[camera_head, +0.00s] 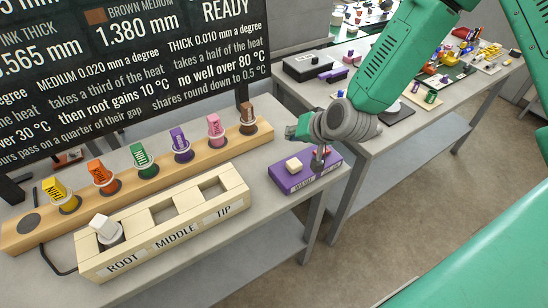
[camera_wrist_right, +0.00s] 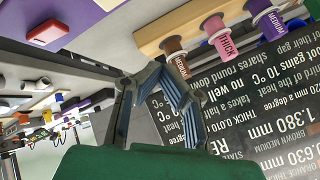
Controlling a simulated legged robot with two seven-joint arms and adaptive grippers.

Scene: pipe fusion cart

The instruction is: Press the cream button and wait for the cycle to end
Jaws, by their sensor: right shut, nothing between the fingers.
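A purple box (camera_head: 297,180) sits on the near bench's right end, with a cream button (camera_head: 294,165) on its top left and a red button (camera_head: 320,151) behind on the right. The display (camera_head: 130,70) reads READY. My left gripper is out of view.
A cream block (camera_head: 165,225) marked ROOT, MIDDLE and TIP has a white-topped piece (camera_head: 103,226) at ROOT and two empty slots. A wooden rack (camera_head: 125,188) holds several coloured spools behind it. Another bench (camera_head: 400,130) with a black box (camera_head: 312,66) stands at right.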

